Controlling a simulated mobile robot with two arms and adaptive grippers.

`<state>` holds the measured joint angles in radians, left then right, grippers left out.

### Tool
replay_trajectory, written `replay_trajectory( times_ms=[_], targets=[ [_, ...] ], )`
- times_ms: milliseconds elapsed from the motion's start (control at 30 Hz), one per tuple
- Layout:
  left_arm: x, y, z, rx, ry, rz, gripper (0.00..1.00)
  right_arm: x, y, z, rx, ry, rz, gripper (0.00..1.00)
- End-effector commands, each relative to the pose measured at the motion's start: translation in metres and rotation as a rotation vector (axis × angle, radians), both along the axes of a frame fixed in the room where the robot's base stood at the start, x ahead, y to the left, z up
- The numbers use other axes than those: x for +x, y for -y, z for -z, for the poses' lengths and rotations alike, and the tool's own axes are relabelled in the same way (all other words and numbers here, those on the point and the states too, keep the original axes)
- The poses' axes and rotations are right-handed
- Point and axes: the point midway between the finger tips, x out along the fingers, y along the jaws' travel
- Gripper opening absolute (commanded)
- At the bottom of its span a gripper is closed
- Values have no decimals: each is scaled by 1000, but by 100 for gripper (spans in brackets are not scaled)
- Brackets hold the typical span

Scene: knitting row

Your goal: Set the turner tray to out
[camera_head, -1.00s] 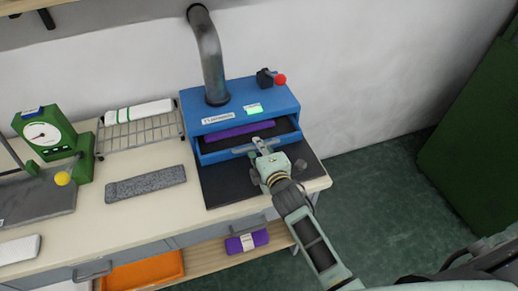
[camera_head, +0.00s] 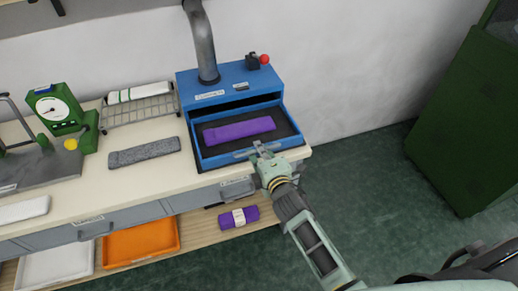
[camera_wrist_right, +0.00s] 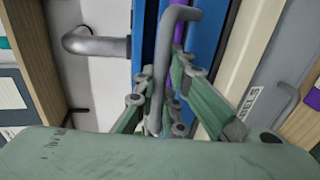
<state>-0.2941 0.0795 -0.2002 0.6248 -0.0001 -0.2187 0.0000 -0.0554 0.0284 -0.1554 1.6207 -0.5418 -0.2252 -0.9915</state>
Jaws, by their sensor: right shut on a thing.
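The blue turner (camera_head: 188,92) stands at the right end of the bench. Its blue tray (camera_head: 212,162) sticks out of the front, with a folded purple knit piece (camera_head: 240,129) lying on its dark bed. My right gripper (camera_head: 262,153) is at the front of the tray, shut on the grey bar handle. In the right wrist view, the handle (camera_wrist_right: 160,75) runs between the fingers of the gripper (camera_wrist_right: 163,92). My left gripper is not in view.
A grey knit strip (camera_head: 145,152), a wire rack (camera_head: 140,112) and a green dial gauge (camera_head: 58,110) are on the bench to the left. An orange bin (camera_head: 140,246) and a purple roll (camera_head: 238,218) lie on the shelf below. A green cabinet (camera_head: 465,130) stands at right.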

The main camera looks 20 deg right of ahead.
Motion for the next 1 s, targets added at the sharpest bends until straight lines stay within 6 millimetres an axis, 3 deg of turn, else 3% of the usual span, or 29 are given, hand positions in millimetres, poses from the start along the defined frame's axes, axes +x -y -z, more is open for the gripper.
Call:
replay_trajectory(
  times_ms=[267, 300, 500, 833, 1000],
  targets=[
    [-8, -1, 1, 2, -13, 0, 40, -2, 0, 4, -1, -7, 0, 0],
    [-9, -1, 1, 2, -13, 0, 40, -2, 0, 4, -1, -7, 0, 12],
    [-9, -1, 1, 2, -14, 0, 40, -2, 0, 3, 0, -6, 0, 29],
    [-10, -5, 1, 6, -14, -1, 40, -3, 0, 2, 0, -4, 0, 29],
    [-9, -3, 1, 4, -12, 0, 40, -20, 0, 0, -1, -6, -1, 29]
  ],
)
